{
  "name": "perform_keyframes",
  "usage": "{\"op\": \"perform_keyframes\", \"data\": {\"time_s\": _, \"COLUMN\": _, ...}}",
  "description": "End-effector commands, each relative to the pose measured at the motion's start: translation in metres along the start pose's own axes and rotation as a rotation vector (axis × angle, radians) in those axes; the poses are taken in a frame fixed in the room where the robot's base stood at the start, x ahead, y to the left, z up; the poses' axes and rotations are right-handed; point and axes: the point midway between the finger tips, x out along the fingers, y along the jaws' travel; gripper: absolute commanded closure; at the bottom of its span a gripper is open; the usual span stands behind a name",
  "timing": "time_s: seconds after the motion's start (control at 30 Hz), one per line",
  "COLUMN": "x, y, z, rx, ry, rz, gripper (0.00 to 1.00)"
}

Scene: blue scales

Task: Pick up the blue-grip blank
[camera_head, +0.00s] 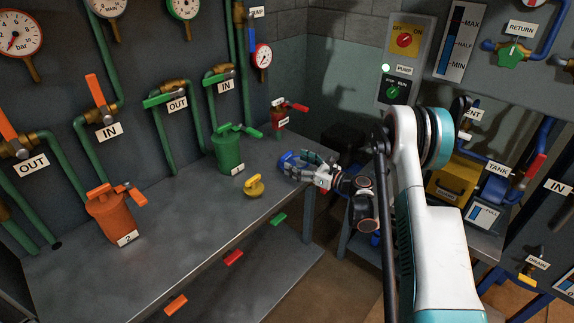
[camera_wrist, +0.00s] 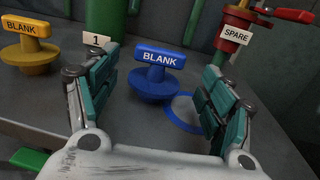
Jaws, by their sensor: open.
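The blue-grip blank (camera_wrist: 158,75) stands upright on the grey bench in the wrist view, with a blue handle marked BLANK over a round blue base. In the head view it shows as a bit of blue (camera_head: 288,158) at the bench's right end, partly hidden by my gripper. My gripper (camera_wrist: 150,108) is open, one finger on each side of the view, with the blank between and beyond the fingertips. I see no finger touching it. A blue ring (camera_wrist: 184,112) marks the bench just right of the blank.
A yellow blank (camera_head: 254,187) stands left of my gripper; it also shows in the wrist view (camera_wrist: 30,50). A green canister (camera_head: 228,152) stands behind, an orange one (camera_head: 112,215) far left. A red SPARE valve (camera_wrist: 240,35) is at back right. The bench (camera_head: 190,225) is clear in front.

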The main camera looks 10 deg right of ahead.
Motion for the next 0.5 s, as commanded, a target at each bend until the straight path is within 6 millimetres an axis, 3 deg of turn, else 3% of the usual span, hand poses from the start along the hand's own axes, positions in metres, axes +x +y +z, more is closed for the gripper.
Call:
{"op": "perform_keyframes", "data": {"time_s": 0.3, "x": 0.041, "y": 0.002, "z": -0.002, "rx": 0.000, "ry": 0.000, "rz": 0.003, "gripper": 0.25}}
{"op": "perform_keyframes", "data": {"time_s": 0.5, "x": 0.049, "y": 0.002, "z": 0.001, "rx": 0.000, "ry": 0.000, "rz": 0.000, "gripper": 0.25}}
